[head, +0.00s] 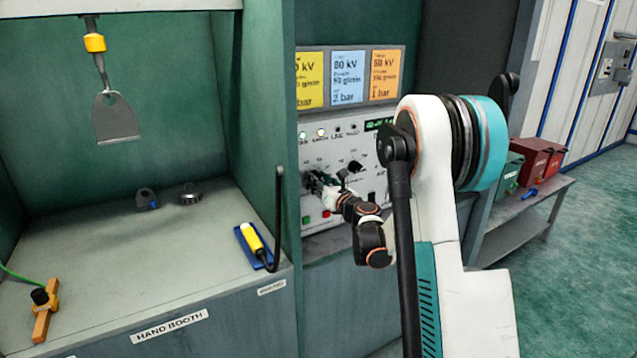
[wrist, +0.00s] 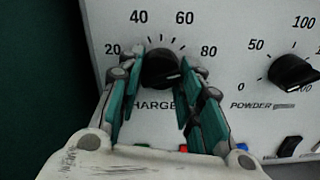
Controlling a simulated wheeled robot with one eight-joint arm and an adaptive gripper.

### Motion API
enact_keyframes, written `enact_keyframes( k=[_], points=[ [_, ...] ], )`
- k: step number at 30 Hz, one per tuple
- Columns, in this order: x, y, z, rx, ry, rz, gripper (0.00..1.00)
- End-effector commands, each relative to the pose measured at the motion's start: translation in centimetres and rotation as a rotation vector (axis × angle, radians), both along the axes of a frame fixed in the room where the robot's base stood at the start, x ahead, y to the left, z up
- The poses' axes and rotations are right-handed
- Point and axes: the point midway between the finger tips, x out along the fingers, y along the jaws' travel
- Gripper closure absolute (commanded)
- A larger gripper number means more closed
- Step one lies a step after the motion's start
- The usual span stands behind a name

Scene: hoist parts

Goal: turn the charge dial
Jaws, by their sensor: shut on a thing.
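The charge dial (wrist: 161,68) is a round black knob on a pale control panel, with scale marks 20, 40, 60 and 80 around it. The word CHARGE below it is partly covered by my fingers. My gripper (wrist: 158,82) is shut on the dial, one finger on each side. In the head view my gripper (head: 312,182) reaches the left part of the panel (head: 345,142), and the dial is hidden behind it there.
A black powder dial (wrist: 291,72) sits to the right of the charge dial. Buttons line the panel below. Coloured kV cards (head: 347,78) stand above the panel. The hand booth's wall (head: 262,110) is close on the left.

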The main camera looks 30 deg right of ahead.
Motion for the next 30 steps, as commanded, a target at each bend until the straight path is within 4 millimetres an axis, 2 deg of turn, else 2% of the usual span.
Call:
enact_keyframes(
  k=[4, 5, 7, 20, 23, 30],
  points=[
    [-0.1, 0.0, -0.1, -0.003, 0.001, 0.001, 0.91],
    [-0.1, 0.0, -0.1, -0.003, 0.001, 0.001, 0.62],
    [-0.1, 0.0, -0.1, -0.002, 0.001, 0.000, 0.47],
    [-0.5, 0.0, 0.0, -0.002, 0.000, 0.000, 0.47],
    [-1.8, -0.1, 0.0, -0.002, 0.000, -0.002, 0.47],
    [-6.6, -0.3, -0.1, -0.002, 0.000, -0.002, 0.47]
  ],
)
